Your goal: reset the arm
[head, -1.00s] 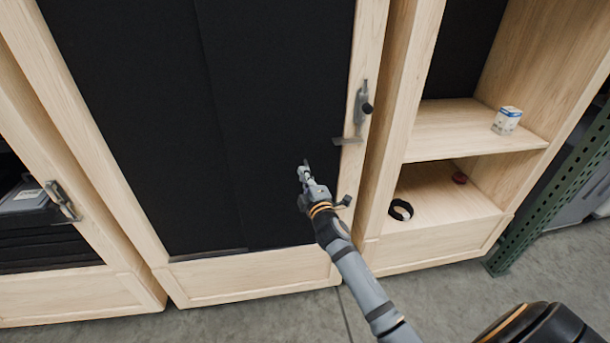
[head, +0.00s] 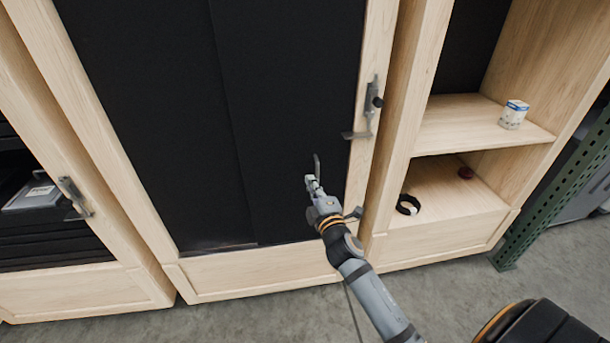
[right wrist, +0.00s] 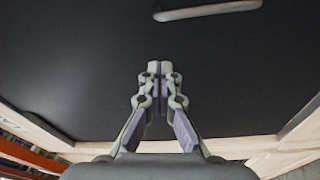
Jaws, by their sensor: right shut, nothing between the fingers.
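My right gripper (head: 314,182) is in front of the black panel (head: 290,120) of the middle wooden cabinet, below and left of its door latch (head: 371,105). In the right wrist view the gripper (right wrist: 160,68) has its fingertips together with nothing between them. A pale bar-shaped handle (right wrist: 208,10) shows above it against the black panel, apart from the fingers. My left gripper is not in view.
A green rack post (head: 553,195) stands further right. A left cabinet holds a grey case (head: 33,196). Concrete floor lies in front.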

